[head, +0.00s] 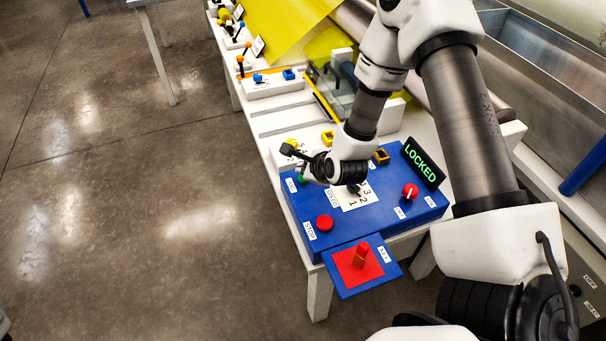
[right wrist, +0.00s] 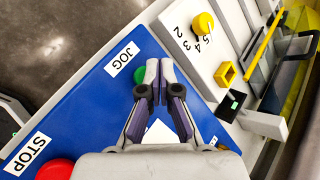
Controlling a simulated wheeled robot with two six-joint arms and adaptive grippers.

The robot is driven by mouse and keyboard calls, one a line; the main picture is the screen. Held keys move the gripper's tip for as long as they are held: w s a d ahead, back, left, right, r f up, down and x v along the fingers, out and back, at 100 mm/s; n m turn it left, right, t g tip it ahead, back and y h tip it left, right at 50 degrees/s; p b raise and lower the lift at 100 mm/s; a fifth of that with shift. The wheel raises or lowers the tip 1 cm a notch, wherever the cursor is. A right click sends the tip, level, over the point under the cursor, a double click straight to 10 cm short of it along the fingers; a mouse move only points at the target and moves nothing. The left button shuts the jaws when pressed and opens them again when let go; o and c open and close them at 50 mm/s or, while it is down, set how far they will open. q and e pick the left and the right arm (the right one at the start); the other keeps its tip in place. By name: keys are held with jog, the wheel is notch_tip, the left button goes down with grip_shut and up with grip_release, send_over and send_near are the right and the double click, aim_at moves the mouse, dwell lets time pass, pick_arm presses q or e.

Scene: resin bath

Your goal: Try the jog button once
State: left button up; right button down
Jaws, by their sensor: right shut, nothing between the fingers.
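The green jog button (head: 302,179) is at the far left corner of the blue control box (head: 290,215). In the right wrist view the jog button (right wrist: 140,74) shows beside the JOG label (right wrist: 122,58), partly hidden behind a fingertip. My right gripper (head: 304,170) is shut and empty, over that corner of the box. In the right wrist view its fingertips (right wrist: 159,68) are together, just beside the button. I cannot tell whether they touch it. My left gripper is not in view.
The box also carries a red STOP button (head: 324,223), a red knob (head: 410,191) and a black sign (head: 424,163) reading LOCKED. A blue plate with a red key (head: 362,254) sits at its near edge. A white panel with a yellow knob (right wrist: 203,22) stands close beside the gripper.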

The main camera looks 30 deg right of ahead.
notch_tip(320, 180, up, 5)
jog(key=p, duration=0.3)
dwell(0.4)
dwell(0.7)
